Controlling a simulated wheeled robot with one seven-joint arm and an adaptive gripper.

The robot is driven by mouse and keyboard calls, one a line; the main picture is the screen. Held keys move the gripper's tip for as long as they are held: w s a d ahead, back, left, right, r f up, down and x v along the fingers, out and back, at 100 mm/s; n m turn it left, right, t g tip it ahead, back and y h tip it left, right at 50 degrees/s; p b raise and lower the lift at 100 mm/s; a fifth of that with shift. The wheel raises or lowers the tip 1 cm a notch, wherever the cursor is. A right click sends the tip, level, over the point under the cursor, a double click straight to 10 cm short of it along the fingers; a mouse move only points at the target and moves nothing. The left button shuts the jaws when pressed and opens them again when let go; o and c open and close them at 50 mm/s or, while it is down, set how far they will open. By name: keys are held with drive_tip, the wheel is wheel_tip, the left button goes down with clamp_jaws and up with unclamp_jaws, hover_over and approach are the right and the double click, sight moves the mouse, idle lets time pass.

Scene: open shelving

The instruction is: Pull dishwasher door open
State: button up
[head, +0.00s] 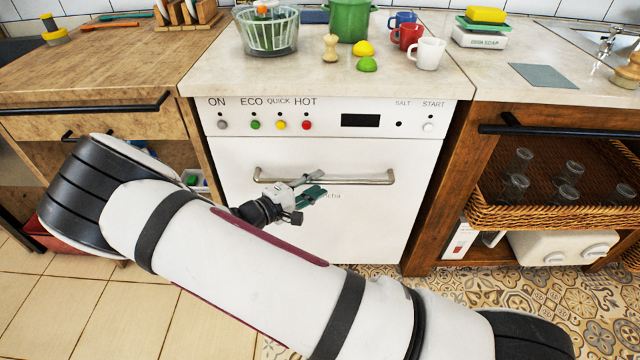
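The white dishwasher (385,225) stands under the counter in the middle of the head view, with its front door shut and upright. A horizontal metal bar handle (360,181) runs across the upper part of the door. My gripper (318,183) is in front of the door, at the left half of the handle. Its green-tipped fingers look apart from each other and overlap the handle in the picture. I cannot tell whether they touch the bar. My arm hides the lower left of the door.
The control panel (350,120) with coloured buttons sits above the door. A glass bowl (267,32), green pot (349,18) and mugs (427,53) stand on the counter above. A wicker basket (535,212) with glasses is at right. Tiled floor (120,310) lies in front.

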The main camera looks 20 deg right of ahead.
drive_tip(key=shift+x, duration=1.1)
clamp_jaws()
